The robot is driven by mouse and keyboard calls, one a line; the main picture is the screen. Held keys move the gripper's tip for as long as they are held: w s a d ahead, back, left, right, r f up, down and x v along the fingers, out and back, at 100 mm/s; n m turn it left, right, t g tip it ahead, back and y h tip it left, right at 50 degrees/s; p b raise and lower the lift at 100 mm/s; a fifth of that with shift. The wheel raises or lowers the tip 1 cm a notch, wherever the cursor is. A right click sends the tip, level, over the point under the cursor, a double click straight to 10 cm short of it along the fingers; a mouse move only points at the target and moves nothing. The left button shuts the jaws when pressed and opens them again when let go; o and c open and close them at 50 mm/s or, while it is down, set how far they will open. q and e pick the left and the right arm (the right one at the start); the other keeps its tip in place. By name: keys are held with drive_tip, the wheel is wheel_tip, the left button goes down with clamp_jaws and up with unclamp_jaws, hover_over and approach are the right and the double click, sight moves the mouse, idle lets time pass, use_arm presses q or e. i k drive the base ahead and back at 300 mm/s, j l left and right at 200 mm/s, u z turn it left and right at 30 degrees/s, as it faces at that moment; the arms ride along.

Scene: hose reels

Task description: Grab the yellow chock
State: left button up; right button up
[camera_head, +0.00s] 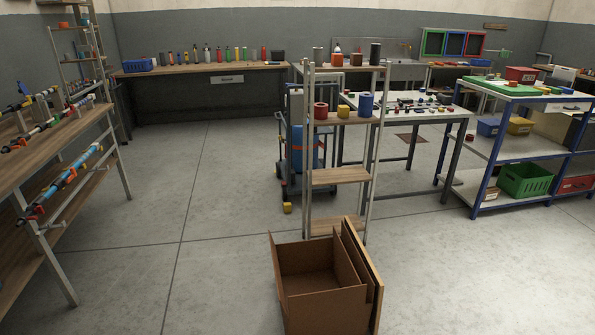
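A small yellow block (287,207), which looks like the yellow chock, lies on the grey floor near the middle of the head view. It is at the foot of a blue wheeled cart (297,155), close to its front wheel; I cannot tell whether it touches the wheel. A wooden shelf rack stands just to its right. Neither of my grippers shows in this view.
An open cardboard box (322,300) and flat boards (363,270) stand on the floor in front of the rack (338,177). A workbench (60,150) with tools is at the left. A blue-framed shelf table (500,145) is at the right. The floor left of the cart is clear.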

sight(288, 206)
drive_tip(key=i+j+u, duration=0.5)
drive_tip(key=i+u, duration=0.2)
drive_tip(key=i, duration=0.25)
drive_tip(key=i+u, duration=0.35)
drive_tip(key=i, duration=0.15)
drive_tip(key=i+j+z, duration=0.15)
drive_tip(key=i+z, duration=0.2)
drive_tip(key=i, duration=0.25)
drive_tip(key=i+j+z, duration=0.35)
drive_tip(key=i, duration=0.25)
drive_tip(key=i+j+z, duration=0.35)
drive_tip(key=i, duration=0.2)
drive_tip(key=i+j+z, duration=0.75)
drive_tip(key=j, duration=0.25)
drive_tip(key=j+z, duration=0.25)
drive_tip(key=i+j+z, duration=0.1)
drive_tip(key=z, duration=0.2)
drive_tip(key=j+z, duration=0.1)
drive_tip(key=z, duration=0.2)
drive_tip(key=i+j, duration=0.05)
